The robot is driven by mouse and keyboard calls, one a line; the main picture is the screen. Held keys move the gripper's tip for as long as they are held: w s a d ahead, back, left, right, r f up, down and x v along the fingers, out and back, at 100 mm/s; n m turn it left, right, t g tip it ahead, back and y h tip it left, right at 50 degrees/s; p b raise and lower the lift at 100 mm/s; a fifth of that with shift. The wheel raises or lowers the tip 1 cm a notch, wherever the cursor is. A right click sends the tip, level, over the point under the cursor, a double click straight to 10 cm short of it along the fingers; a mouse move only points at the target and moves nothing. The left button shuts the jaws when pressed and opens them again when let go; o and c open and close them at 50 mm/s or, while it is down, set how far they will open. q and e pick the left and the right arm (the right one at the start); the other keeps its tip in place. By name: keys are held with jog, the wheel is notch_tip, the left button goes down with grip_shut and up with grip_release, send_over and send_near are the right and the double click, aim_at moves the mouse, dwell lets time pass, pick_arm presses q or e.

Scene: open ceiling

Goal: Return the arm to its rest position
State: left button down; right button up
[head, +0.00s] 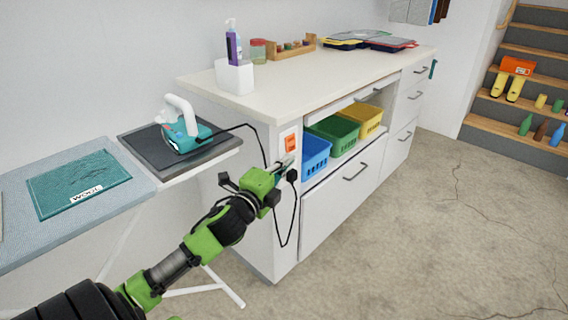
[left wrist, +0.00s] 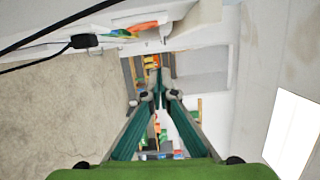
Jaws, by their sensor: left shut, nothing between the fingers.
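My left arm, green and black, reaches in from the lower left of the head view. Its gripper (head: 286,163) is at the near end of the cabinet, close to a panel with an orange switch (head: 291,143). In the left wrist view the two teal fingers (left wrist: 158,88) meet at their tips with nothing between them. A black plug (head: 292,175) with a cord is just beside the fingers; it also shows in the left wrist view (left wrist: 84,41), apart from them. Whether it sits in a socket is unclear. My right gripper is out of view.
A teal and white iron (head: 184,128) stands on a dark pad at the ironing board's end (head: 72,228). Its black cord runs to the cabinet (head: 345,80). Blue, green and yellow baskets sit in the cabinet's open shelf. The floor (head: 430,230) at right is clear.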

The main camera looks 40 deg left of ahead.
pick_arm(q)
jog(key=shift+s, duration=0.65)
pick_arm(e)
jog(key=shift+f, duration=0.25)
